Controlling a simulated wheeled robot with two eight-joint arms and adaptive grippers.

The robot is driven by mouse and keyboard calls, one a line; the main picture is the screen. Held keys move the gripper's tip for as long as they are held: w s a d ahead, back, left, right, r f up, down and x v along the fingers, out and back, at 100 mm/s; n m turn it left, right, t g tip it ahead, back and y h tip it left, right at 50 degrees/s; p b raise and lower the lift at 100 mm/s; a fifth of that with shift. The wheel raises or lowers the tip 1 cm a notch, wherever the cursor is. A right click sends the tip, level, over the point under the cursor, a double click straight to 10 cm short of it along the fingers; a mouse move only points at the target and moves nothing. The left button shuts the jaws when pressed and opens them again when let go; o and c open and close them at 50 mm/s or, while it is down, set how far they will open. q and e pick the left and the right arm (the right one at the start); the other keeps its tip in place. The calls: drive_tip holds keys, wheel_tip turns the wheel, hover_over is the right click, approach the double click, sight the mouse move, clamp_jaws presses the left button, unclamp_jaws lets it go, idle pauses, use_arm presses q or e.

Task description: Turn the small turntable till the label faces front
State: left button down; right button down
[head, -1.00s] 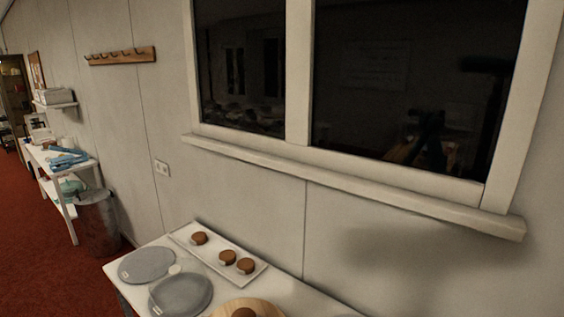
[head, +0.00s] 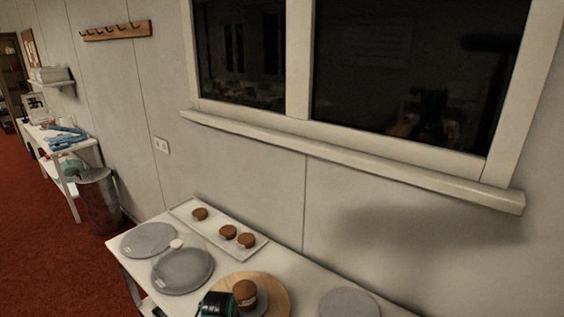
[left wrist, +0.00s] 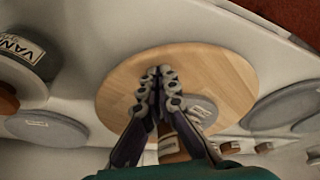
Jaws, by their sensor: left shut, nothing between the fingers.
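A round wooden board (head: 283,288) lies on the white table, with a small grey disc (head: 262,300) on it that may be the small turntable. A brown jar-like thing (head: 245,288) with a pale label stands at the disc. My left gripper (head: 226,302) is at the board's left side in the head view. In the left wrist view, its fingers (left wrist: 163,78) are shut and empty over the wooden board (left wrist: 120,88). The small disc (left wrist: 203,108) shows beside them; the brown thing (left wrist: 172,143) is partly hidden behind the fingers. My right gripper is not in view.
Grey discs (head: 182,270) (head: 148,240) lie left of the board, another (head: 350,304) right. A white tray (head: 218,232) with three brown cakes is behind. A jar labelled "VANI…" (left wrist: 22,47) shows in the left wrist view. The window sill (head: 340,152) is above.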

use_arm(q)
drive_tip(key=shift+d, duration=0.95)
drive_tip(key=shift+w+d, duration=0.2)
drive_tip(key=shift+d, duration=1.25)
drive_tip(key=shift+r+p, duration=0.9)
drive_tip(key=shift+r, duration=0.55)
drive_tip(key=shift+r, duration=0.1)
wheel_tip(320, 180, up, 6)
drive_tip(key=p, duration=0.4)
